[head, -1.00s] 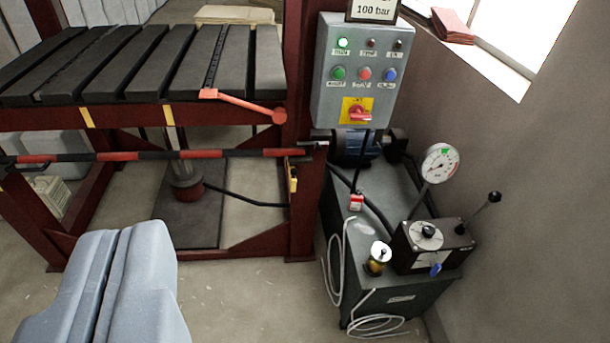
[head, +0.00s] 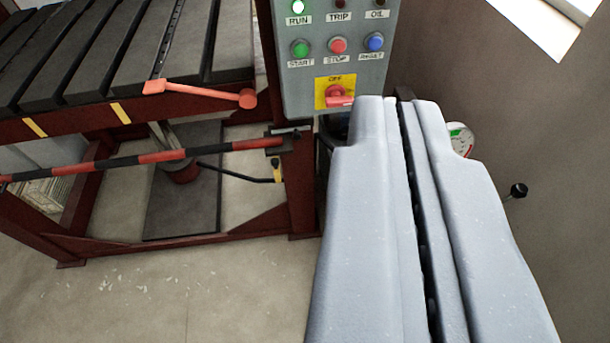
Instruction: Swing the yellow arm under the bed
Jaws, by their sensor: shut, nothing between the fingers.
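The bed (head: 205,55) is a dark slotted slab on a dark red frame at the upper left. Under it, by the right post, a small yellow piece (head: 277,172) stands upright, with a thin black rod or hose running left from it toward the ram (head: 180,168). I cannot tell whether this piece is the whole yellow arm. My gripper (head: 397,108) is large, grey-blue and shut with nothing in it. It is in the right foreground, to the right of the yellow piece and apart from it in the picture.
A red-and-black striped bar (head: 160,157) crosses the frame below the bed. An orange lever (head: 200,92) sits on the bed's front edge. A control box (head: 340,55) stands behind my gripper, which hides most of the pump unit. The floor (head: 200,290) at front left is clear.

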